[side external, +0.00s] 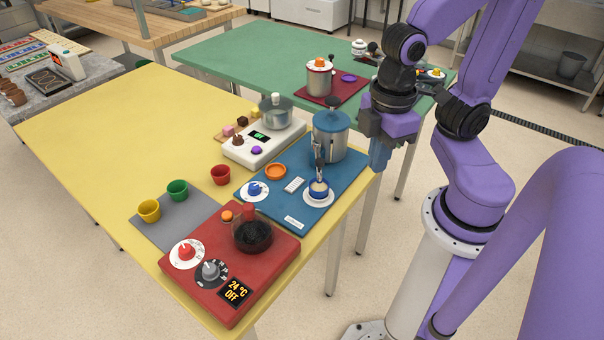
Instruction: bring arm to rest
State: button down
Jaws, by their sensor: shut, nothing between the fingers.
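My gripper (378,166) points down at the right edge of the yellow table (90,125), just right of the blue mat (346,180). Its blue fingers are together and hold nothing. My purple arm reaches to it from the right side of the picture. Whether the fingertips are over the table or just outside its edge I cannot tell.
A red hotplate (215,312) reads 24 °C OFF. A white scale (236,154) bears a lidded pot (276,113). The green table (225,55) is behind.

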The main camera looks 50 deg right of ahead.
jog(key=shift+s+f, duration=0.15)
jog(key=shift+s, duration=0.4)
dwell(1.4)
